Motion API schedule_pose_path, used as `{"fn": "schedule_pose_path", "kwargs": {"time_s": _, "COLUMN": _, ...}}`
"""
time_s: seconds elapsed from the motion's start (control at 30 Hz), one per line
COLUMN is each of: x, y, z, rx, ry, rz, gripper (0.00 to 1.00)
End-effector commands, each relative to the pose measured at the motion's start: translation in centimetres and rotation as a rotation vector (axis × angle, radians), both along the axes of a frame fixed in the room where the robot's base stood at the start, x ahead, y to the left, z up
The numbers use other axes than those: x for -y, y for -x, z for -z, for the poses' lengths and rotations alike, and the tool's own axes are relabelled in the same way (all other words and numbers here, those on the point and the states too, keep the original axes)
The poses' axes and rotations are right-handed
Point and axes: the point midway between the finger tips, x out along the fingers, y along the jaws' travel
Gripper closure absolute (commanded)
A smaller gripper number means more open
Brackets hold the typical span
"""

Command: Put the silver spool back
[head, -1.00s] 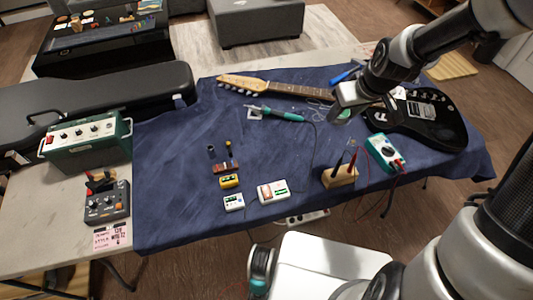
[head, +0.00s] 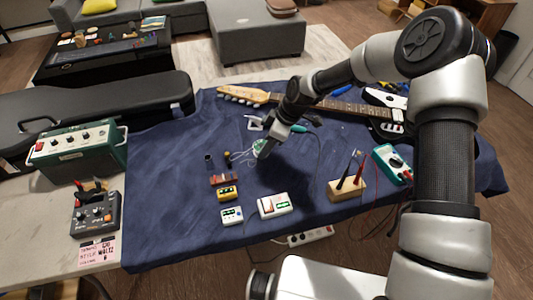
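My gripper (head: 261,150) is over the middle of the blue cloth, beside a small brown rack (head: 224,180). Its fingers are small and partly hidden by the wrist, so I cannot tell whether they are open or shut. A small green and pale piece shows at the fingertips, with thin pale curls just left of it. I cannot make out a silver spool; it may be hidden at the gripper.
A wooden block with probes (head: 347,188) and a teal meter (head: 393,163) stand right. Cloth left of the rack is clear.

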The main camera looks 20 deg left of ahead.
Motion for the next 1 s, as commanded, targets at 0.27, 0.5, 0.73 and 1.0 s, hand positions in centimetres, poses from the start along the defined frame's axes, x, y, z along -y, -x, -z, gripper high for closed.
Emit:
{"fn": "schedule_pose_path", "kwargs": {"time_s": 0.27, "x": -0.1, "y": 0.1, "z": 3.4, "rx": -0.002, "ry": 0.0, "rz": 0.0, "gripper": 0.82}}
{"fn": "schedule_pose_path", "kwargs": {"time_s": 0.5, "x": 0.0, "y": 0.0, "z": 3.7, "rx": 0.001, "ry": 0.0, "rz": 0.0, "gripper": 0.82}}
{"fn": "schedule_pose_path", "kwargs": {"time_s": 0.73, "x": 0.0, "y": 0.0, "z": 4.0, "rx": 0.001, "ry": 0.0, "rz": 0.001, "gripper": 0.48}}
{"fn": "schedule_pose_path", "kwargs": {"time_s": 1.0, "x": 0.0, "y": 0.0, "z": 4.0, "rx": 0.001, "ry": 0.0, "rz": 0.001, "gripper": 0.4}}
